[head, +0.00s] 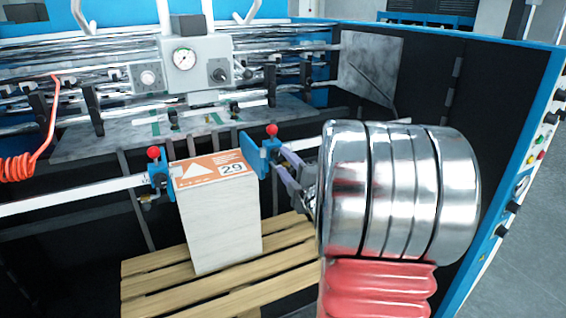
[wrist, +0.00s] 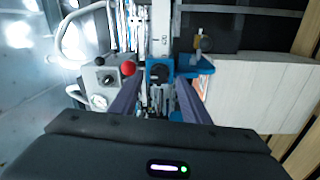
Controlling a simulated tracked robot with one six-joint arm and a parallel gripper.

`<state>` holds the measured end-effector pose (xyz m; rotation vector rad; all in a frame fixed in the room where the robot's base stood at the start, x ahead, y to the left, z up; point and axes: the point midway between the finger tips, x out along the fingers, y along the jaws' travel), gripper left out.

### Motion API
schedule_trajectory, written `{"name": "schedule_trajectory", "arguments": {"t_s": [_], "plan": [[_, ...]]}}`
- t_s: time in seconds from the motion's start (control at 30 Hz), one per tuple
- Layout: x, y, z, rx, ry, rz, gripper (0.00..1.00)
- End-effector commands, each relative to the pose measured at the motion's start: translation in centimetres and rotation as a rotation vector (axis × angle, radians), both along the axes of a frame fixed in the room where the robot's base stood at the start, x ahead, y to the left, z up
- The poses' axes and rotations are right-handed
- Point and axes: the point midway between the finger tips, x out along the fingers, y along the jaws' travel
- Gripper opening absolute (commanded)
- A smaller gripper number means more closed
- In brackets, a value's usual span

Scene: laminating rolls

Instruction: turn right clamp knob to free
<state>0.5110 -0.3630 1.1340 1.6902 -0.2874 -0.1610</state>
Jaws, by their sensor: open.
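The right clamp (head: 257,152) is a blue block on a rail beside the top right edge of the paper stack. A red ball (head: 272,130) stands on top of it. In the wrist view the blue clamp (wrist: 195,66) has a dark round knob (wrist: 160,72) facing me, and the red ball (wrist: 128,68) shows to its left. My gripper (head: 284,162) is open at the clamp's right side. In the wrist view its two fingers (wrist: 160,92) stand either side of the knob's line, with a gap between. I cannot tell whether they touch the knob.
The paper stack (head: 222,222) with an orange label marked 29 stands on a wooden pallet (head: 150,275). The left clamp (head: 160,175) also has a red ball. A grey gauge box (head: 196,62) stands behind. A blue-edged dark side panel (head: 505,130) is at right.

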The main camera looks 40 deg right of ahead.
Motion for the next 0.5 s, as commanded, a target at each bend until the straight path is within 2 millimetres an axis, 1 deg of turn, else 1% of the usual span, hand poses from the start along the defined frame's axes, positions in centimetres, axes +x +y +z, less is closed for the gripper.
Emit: {"name": "schedule_trajectory", "arguments": {"t_s": [0.1, 0.5], "plan": [[-1.9, 0.5, -0.1, -0.001, 0.001, -0.003, 0.43], [-8.5, 2.4, -0.6, 0.0, 0.0, -0.004, 0.43]]}}
